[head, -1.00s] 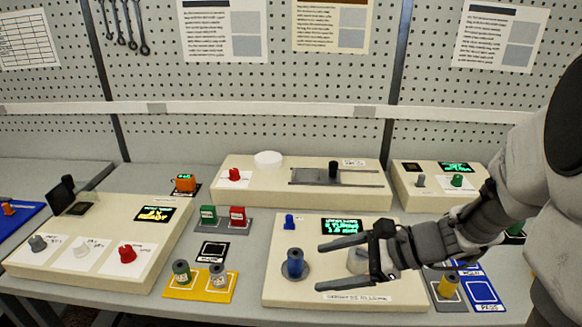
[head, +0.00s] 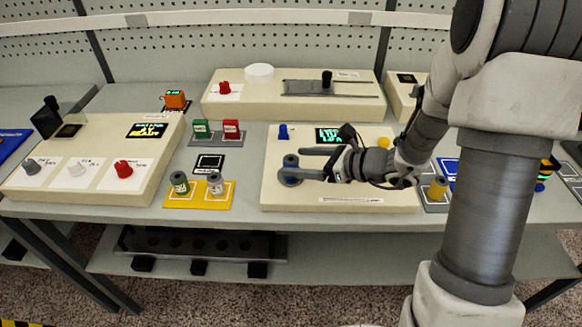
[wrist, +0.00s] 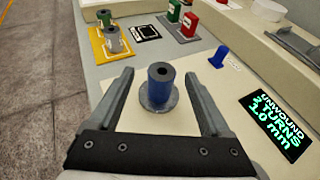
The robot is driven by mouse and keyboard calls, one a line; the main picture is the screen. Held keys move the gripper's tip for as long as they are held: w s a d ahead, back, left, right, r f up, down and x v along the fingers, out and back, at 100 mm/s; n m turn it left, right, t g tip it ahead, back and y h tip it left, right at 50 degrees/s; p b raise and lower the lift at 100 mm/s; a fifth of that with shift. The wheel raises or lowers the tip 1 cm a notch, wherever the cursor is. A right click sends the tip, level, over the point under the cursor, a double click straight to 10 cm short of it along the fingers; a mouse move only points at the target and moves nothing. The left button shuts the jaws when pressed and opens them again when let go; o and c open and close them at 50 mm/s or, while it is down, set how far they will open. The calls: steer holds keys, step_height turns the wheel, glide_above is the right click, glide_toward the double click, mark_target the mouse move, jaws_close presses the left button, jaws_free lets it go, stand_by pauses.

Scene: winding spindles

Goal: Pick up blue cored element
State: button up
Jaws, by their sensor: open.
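The blue cored element (wrist: 162,88) is a blue cylinder with a dark centre hole. It stands upright on a round grey base on the cream panel in the wrist view. In the head view the blue cored element (head: 291,162) is partly hidden by my gripper. My gripper (wrist: 157,80) is open, with one finger on each side of the element and gaps visible on both sides. In the head view my gripper (head: 303,162) reaches in from the right, low over the panel.
A small blue knob (head: 283,132) and a lit display (head: 330,136) are behind the element. A yellow tray (head: 197,203) with two spools is to the left. Green (head: 201,129) and red (head: 231,129) blocks stand behind it. A yellow spool (head: 437,187) stands to the right.

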steer(key=shift+f+x, duration=0.1)
steer(key=shift+x, duration=1.45)
steer(key=shift+f+x, duration=0.15)
steer(key=shift+x, duration=1.4)
steer(key=shift+d, duration=0.15)
jaws_close()
